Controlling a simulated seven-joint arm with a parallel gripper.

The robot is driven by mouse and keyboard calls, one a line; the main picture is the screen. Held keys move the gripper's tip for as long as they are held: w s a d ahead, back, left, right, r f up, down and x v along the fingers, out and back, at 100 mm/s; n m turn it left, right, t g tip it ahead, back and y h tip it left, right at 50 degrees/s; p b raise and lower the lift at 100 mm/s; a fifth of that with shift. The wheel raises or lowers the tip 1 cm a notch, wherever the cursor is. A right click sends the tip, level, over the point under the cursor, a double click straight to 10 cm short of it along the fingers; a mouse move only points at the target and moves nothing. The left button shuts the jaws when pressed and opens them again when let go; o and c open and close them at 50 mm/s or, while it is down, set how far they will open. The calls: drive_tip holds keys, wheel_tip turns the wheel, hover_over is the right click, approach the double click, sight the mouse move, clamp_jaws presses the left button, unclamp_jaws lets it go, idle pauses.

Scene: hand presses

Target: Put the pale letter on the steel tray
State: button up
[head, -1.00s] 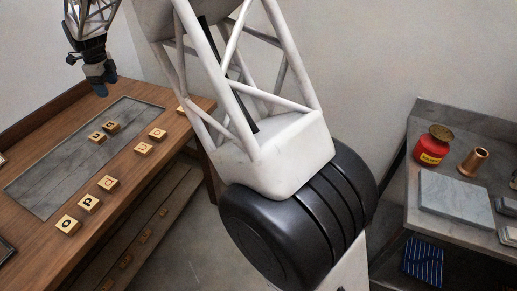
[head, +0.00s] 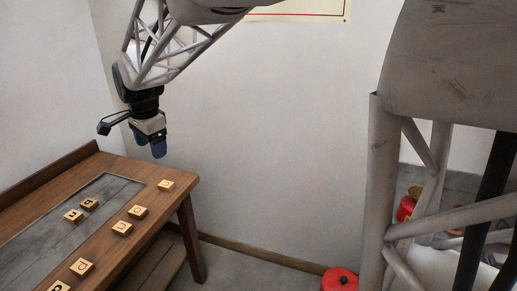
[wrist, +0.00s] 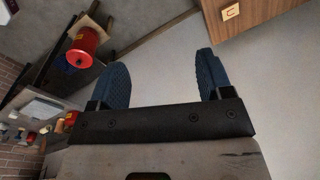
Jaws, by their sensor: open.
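Several pale wooden letter tiles lie on the wooden table; I cannot tell which one is the pale letter. One tile (head: 166,185) is alone near the table's far right corner and also shows in the wrist view (wrist: 231,12). Others (head: 137,212) run along the right edge. Two tiles (head: 88,204) lie on a long grey panel (head: 38,238) set in the tabletop, perhaps the steel tray. My gripper (head: 159,149) hangs above the table's far end, higher than the tiles. In the wrist view its blue fingers (wrist: 165,72) are apart, with nothing between them.
The wooden table (head: 180,196) has a raised back edge at left. A red round container (head: 340,279) is at the bottom, right of the table, and a red can (wrist: 83,47) shows in the wrist view. The grey counter at right is mostly hidden by my arm.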

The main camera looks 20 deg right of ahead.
drive_tip(key=s+d+f+n, duration=0.1)
drive_tip(key=s+d+n, duration=0.3)
drive_tip(key=s, duration=0.7)
drive_tip(key=s+d+f+n, duration=0.2)
drive_tip(key=s+d+n, duration=0.2)
drive_tip(key=s, duration=0.8)
drive_tip(key=s+d+f+n+t, duration=0.1)
drive_tip(key=s+d+f+n, duration=0.1)
drive_tip(key=s+d+n, duration=0.2)
drive_tip(key=s+d, duration=0.3)
drive_tip(key=s, duration=0.4)
drive_tip(key=shift+s+d+n, duration=0.25)
drive_tip(key=shift+d+n, duration=0.05)
